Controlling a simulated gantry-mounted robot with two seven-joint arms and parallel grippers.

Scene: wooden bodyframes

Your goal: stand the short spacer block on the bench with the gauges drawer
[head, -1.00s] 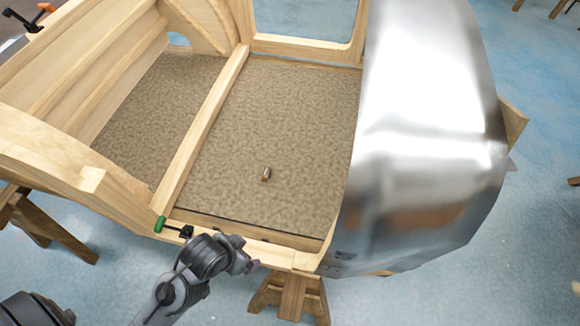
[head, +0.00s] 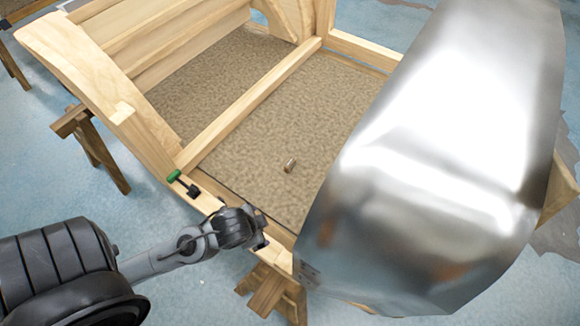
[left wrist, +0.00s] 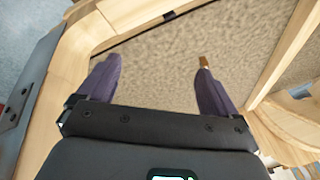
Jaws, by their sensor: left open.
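A small brown block with a pale, shiny side (head: 290,165), which looks like the short spacer block, rests on the carpeted floor panel inside the wooden bodyframe. In the left wrist view a small tan block (left wrist: 204,61) shows just beyond the tip of the right-hand finger, partly hidden by it. My left gripper (head: 263,236) is over the frame's front rail, short of the block in the head view. Its two fingers (left wrist: 158,66) are spread with nothing between them. My right gripper is out of view. No bench with a gauges drawer can be made out.
A wooden bodyframe rail (head: 250,107) divides the carpeted floor. A large polished metal panel (head: 440,150) curves over the right side. A green-handled clamp (head: 174,176) sits on the front rail. Trestles (head: 270,294) support the frame. Blue floor lies around it.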

